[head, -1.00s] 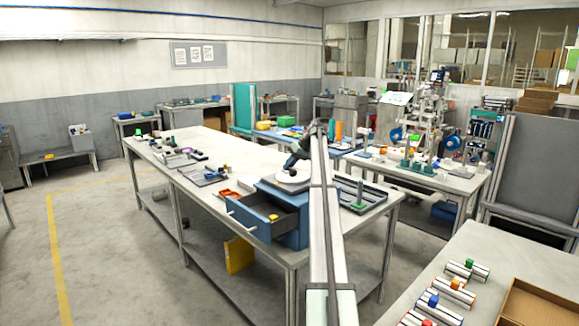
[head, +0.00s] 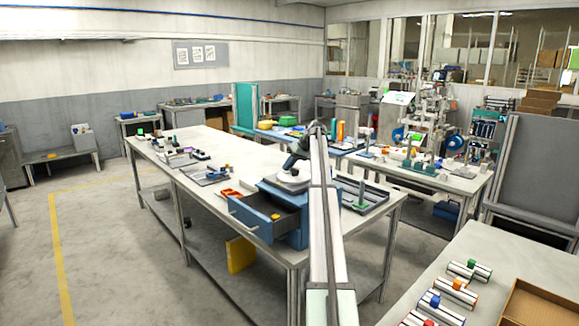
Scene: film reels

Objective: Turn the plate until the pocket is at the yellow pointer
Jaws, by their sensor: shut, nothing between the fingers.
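The plate (head: 291,186) is a pale disc on top of the blue drawer cabinet (head: 291,229), on the long workbench. My gripper (head: 289,174) is at the end of my long white arm, low over the plate. It is small and dark here. It looks shut and empty, and I cannot tell whether it touches the plate. My arm and wrist cover part of the plate. I cannot make out the pocket or the yellow pointer at this size.
A red-orange tray (head: 230,194) lies left of the cabinet. The bench's middle is mostly clear.

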